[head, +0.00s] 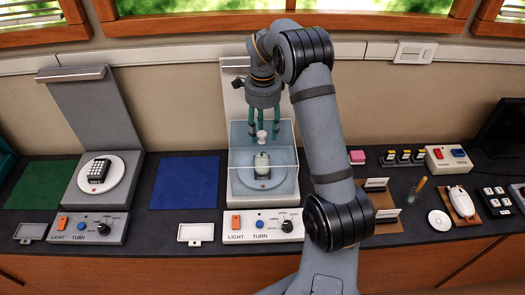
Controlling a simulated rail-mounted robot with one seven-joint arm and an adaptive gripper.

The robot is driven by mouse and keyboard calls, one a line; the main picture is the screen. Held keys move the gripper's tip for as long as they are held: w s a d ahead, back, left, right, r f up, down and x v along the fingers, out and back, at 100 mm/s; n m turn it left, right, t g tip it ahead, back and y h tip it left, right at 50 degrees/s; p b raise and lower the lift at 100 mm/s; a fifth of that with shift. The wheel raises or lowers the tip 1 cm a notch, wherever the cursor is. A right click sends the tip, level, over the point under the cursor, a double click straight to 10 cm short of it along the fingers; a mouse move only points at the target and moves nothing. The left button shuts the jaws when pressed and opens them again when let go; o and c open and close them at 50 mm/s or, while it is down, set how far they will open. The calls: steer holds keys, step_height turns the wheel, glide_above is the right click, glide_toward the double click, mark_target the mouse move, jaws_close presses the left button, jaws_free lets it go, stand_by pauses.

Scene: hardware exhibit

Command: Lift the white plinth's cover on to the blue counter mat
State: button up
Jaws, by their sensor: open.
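The white plinth (240,237) stands near the middle of the counter, with a turntable and a front panel of controls. A clear box-shaped cover (285,175) with a pale knob (262,137) on top sits over it. The blue counter mat (185,182) lies flat and bare to the left of the plinth. My gripper (263,134) points down over the cover, its open green fingers either side of the knob. I cannot tell whether they touch it.
A grey plinth (85,92) with a dark keypad device (98,171) stands left of the blue mat, beside a green mat (40,185). A small blank sign (195,233) lies before the blue mat. Right of my arm are a white mouse (461,201), a disc (439,220) and switch boxes.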

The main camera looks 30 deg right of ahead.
steer(key=shift+f, duration=0.4)
steer(key=shift+a, duration=0.1)
steer(key=shift+c, duration=0.7)
jaws_close()
steer(key=shift+r, duration=0.1)
